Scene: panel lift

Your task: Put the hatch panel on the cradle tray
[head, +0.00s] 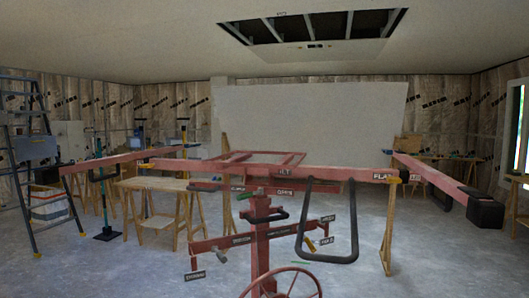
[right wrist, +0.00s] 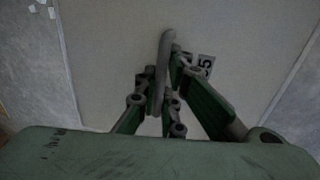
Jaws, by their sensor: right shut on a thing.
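A large pale rectangular panel (head: 315,115) stands upright behind the red lift in the head view; I take it to be the hatch panel. The lift's red cradle tray (head: 290,170) is a level frame with long arms reaching left and right, and it looks empty. In the right wrist view my right gripper (right wrist: 165,78), with green fingers, is shut on a slim grey bar (right wrist: 166,45). The bar lies in front of a broad pale surface (right wrist: 110,50) with a small dark-marked label. I cannot tell which part that surface is. My left gripper is not in view.
The lift's red post (head: 260,240) and handwheel (head: 285,284) stand close in front. A wooden trestle table (head: 150,184) and a stepladder (head: 30,150) are at the left. An open ceiling bay (head: 312,26) shows joists. Some grey floor (head: 130,265) is clear at the front left.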

